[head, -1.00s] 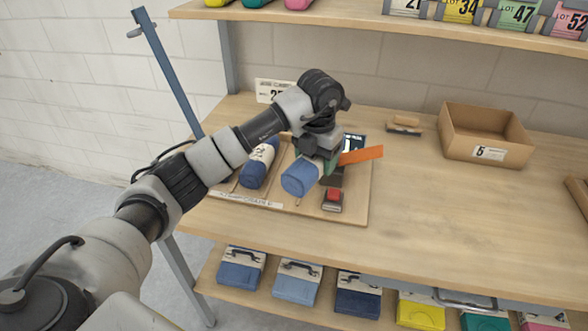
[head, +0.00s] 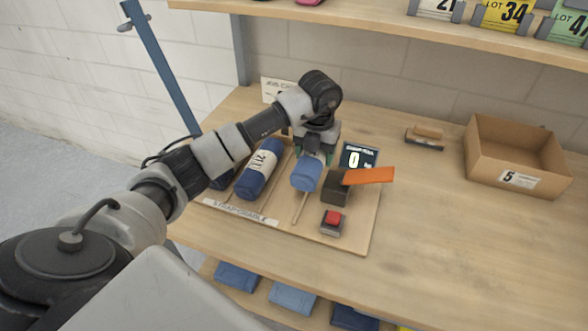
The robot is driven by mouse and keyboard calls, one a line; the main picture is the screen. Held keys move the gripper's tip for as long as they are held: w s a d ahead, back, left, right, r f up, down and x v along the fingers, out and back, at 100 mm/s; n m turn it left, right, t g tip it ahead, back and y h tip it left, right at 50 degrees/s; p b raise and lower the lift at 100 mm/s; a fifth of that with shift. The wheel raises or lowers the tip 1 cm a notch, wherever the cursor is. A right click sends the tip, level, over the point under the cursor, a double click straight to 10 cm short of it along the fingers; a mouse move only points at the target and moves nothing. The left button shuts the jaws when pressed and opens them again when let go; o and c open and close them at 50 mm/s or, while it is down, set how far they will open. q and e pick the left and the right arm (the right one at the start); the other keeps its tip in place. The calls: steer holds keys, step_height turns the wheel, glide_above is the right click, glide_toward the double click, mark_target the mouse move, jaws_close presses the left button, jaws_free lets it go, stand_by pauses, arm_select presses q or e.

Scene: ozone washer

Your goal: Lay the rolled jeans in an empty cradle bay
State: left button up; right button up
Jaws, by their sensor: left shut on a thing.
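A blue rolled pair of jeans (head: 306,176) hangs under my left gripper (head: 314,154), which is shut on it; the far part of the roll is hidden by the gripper. It is over the wooden cradle board (head: 352,234), beside a thin divider rod; I cannot tell whether it touches the board. Left of it, a dark blue roll with a white band (head: 262,168) lies in a bay. Another dark blue roll (head: 222,180) lies further left, partly behind my arm. My right gripper is not in view.
Right of the held roll are a dark block (head: 336,188) with an orange arm (head: 370,176), a red button (head: 333,218) and a small display (head: 359,157) reading 0. A cardboard box (head: 518,155) and a wooden-topped brush (head: 426,134) stand further right. The table front right is clear.

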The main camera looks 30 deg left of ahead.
arm_select(q)
steer(key=a+f, duration=0.1)
steer(key=s+a+f, duration=0.1)
steer(key=s+a+p, duration=0.1)
steer(key=a, duration=0.1)
steer(key=shift+s+f, duration=0.2)
steer(key=shift+f, duration=0.2)
steer(key=shift+a+f, duration=0.15)
steer(key=shift+a, duration=0.05)
steer(key=shift+s+f, duration=0.15)
steer(key=shift+f, duration=0.1)
step_height(320, 180, down, 3)
steer(key=shift+f+p, duration=0.15)
steer(key=shift+p, duration=0.7)
steer(key=shift+f, duration=0.2)
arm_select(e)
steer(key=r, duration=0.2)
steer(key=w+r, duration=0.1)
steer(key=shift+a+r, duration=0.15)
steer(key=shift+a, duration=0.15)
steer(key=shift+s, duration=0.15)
